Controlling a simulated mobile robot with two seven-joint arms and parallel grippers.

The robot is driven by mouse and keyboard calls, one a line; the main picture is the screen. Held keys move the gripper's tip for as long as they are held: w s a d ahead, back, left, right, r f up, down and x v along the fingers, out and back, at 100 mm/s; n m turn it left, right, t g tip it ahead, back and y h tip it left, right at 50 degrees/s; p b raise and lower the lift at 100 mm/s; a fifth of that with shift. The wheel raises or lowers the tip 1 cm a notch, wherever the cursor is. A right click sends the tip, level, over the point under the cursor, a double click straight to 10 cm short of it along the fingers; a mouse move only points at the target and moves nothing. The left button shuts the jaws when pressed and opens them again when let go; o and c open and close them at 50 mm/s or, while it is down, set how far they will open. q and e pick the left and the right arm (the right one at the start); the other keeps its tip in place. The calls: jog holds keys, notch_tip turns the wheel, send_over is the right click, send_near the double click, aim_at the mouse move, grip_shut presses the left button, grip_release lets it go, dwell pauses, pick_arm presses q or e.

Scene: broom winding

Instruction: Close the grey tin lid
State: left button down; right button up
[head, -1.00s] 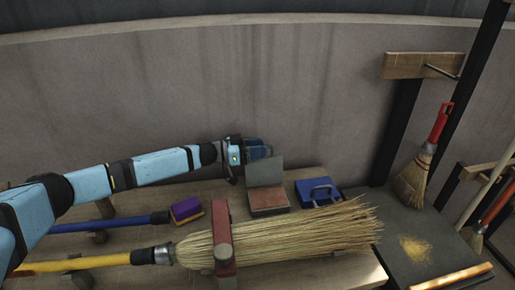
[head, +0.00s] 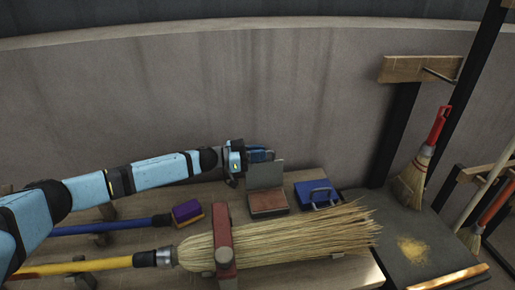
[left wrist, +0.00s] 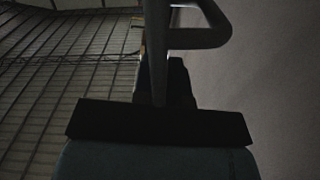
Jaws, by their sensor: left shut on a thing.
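The grey tin (head: 268,202) stands on the bench near the wall, with a reddish-brown inside showing. Its grey lid (head: 265,177) stands up at the back, open. My left gripper (head: 268,156) is at the top edge of the lid, on the wall side, and is shut on it; the fingertips are partly hidden and the grip is hard to make out. In the left wrist view the gripper shows only as dark shapes, with a grey curved bar (left wrist: 205,38) that I cannot identify. My right gripper is not in view.
A blue tin with a handle (head: 317,195) stands just right of the grey tin. A large straw broom (head: 290,238) lies in front, under a red clamp (head: 224,245). A purple and yellow brush (head: 187,212) lies to the left. The wall (head: 150,110) is close behind.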

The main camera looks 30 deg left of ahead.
pick_arm(q)
jog(key=s+d+m+p, duration=0.3)
jog(key=s+m, duration=0.1)
jog(key=shift+s+d, duration=0.35)
jog(key=shift+s, duration=0.05)
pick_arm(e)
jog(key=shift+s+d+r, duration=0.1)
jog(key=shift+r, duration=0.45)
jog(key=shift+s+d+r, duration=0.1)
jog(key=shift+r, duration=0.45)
pick_arm(q)
jog(key=shift+f, duration=0.15)
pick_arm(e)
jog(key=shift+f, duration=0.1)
pick_arm(q)
jog(key=c, duration=1.2)
grip_release()
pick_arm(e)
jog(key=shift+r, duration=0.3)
